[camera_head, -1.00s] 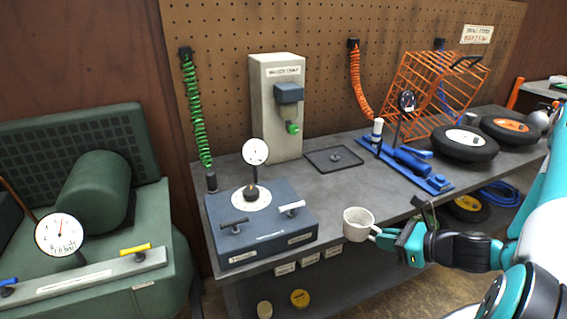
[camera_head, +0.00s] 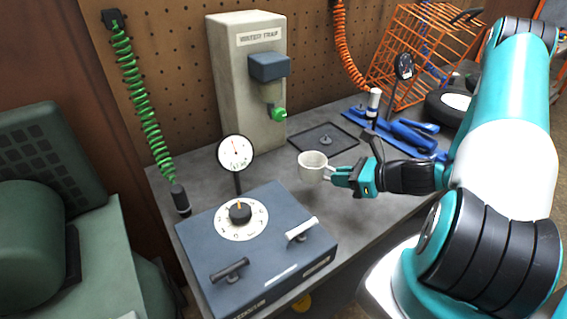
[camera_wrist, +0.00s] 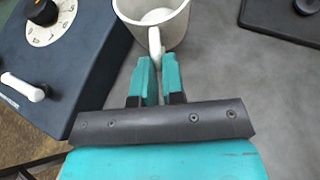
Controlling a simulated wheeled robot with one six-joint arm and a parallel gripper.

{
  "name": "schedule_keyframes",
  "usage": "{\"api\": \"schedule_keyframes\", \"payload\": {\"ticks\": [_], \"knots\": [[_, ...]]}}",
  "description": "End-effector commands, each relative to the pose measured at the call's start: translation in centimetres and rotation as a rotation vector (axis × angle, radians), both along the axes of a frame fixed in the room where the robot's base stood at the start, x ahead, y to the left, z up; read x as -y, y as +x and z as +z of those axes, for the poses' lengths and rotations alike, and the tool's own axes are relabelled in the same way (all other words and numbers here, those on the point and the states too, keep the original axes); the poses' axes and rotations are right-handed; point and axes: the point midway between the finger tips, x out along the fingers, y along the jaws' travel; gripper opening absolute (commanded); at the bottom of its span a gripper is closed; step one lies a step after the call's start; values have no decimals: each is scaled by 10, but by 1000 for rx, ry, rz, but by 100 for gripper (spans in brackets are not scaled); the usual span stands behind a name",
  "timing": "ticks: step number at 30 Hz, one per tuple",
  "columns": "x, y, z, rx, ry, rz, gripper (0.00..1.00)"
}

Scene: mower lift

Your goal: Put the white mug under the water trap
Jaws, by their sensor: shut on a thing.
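The white mug (camera_head: 312,168) is upright, held by its handle in my gripper (camera_head: 340,177). In the wrist view the two teal fingers (camera_wrist: 154,82) are shut on the handle of the mug (camera_wrist: 168,32). The mug is above the bench, between the blue-grey gauge box and the black tray; its exact height is hard to tell. The water trap (camera_head: 245,85) is a pale upright cabinet with a dark blue block on its front and a green knob (camera_head: 278,114) below it. The trap stands behind and to the left of the mug.
The blue-grey box (camera_head: 260,250) with a dial, gauge and two handles stands at front left. A flat black tray (camera_head: 322,140) with a small knob lies right of the trap. Blue tools (camera_head: 410,135) and an orange wire basket are at back right. Bare grey bench lies before the trap.

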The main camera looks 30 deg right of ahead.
Motion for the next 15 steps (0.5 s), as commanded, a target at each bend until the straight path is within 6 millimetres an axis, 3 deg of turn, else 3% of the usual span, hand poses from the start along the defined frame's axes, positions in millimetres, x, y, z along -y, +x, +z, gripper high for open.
{"api": "schedule_keyframes", "payload": {"ticks": [1,3,14,15], "knots": [[1,4,-11,4,-7,4,0],[2,7,-12,4,-7,4,0],[-6,21,-9,5,-4,4,0],[-7,33,0,4,-5,9,0]]}}
